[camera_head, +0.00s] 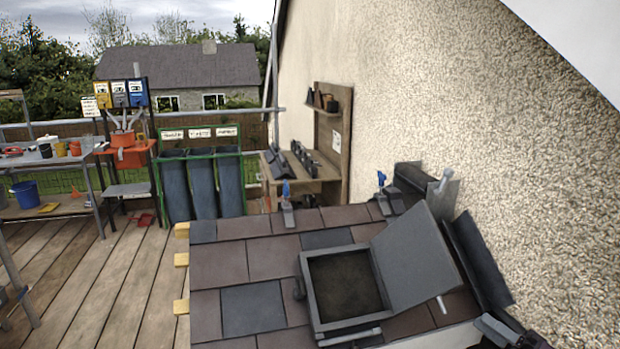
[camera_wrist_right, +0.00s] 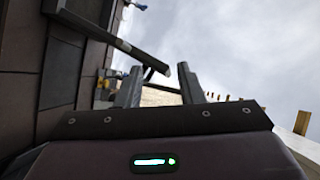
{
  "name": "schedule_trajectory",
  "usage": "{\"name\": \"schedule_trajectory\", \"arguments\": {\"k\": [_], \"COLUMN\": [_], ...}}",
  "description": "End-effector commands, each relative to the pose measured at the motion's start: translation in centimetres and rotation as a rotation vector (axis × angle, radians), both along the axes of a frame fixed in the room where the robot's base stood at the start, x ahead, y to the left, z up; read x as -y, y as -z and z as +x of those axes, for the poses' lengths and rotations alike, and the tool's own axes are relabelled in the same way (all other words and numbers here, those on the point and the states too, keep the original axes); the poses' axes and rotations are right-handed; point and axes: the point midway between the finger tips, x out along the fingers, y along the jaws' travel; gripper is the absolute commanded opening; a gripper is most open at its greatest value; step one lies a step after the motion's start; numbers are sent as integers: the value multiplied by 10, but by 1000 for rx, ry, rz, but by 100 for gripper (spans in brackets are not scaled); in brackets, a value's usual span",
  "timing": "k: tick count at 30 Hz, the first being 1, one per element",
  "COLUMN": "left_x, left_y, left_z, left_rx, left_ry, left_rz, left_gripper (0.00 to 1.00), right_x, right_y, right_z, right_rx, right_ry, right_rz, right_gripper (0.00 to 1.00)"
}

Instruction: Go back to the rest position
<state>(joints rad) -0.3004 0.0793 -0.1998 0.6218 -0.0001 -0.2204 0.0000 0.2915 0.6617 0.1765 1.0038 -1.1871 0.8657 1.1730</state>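My right gripper (camera_head: 497,329) is at the bottom right of the head view, by the right edge of the small tiled roof (camera_head: 218,262). In the right wrist view my right gripper (camera_wrist_right: 162,84) has its two fingers apart, with nothing visible held between them. The roof has brown and dark grey tiles. A roof hatch (camera_head: 312,291) is set in it, its grey lid (camera_head: 415,253) swung open to the right. My left gripper is not in the head view.
A rough plaster wall (camera_head: 480,120) rises on the right. Dark flashing (camera_head: 478,262) runs along the roof's right edge. Blue-handled tools (camera_head: 287,205) stand at the roof's top. A wooden bench (camera_head: 300,172), green-framed bins (camera_head: 202,185) and a work table (camera_head: 50,160) stand behind. The plank deck (camera_head: 100,285) is mostly clear.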

Motion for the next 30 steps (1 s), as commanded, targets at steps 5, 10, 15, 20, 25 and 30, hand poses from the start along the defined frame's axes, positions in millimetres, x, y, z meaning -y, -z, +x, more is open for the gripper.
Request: {"name": "schedule_trajectory", "arguments": {"k": [5,10,15,20,25,30], "left_x": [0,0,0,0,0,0], "left_y": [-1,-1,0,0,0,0], "left_z": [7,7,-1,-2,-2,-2], "left_rx": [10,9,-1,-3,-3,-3], "left_ry": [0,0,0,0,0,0], "left_rz": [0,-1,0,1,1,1], "left_gripper": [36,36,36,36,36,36], "right_x": [-7,-16,-30,-50,-71,-94], "right_y": [43,97,180,290,400,489], "right_z": [3,3,-9,-46,-114,-207], "right_rx": [-35,-81,-163,-289,-439,-590], "right_ry": [61,133,215,282,285,211], "right_rz": [-65,-162,-315,-547,-821,-1093], "right_gripper": [34,34,34,34,34,34]}}
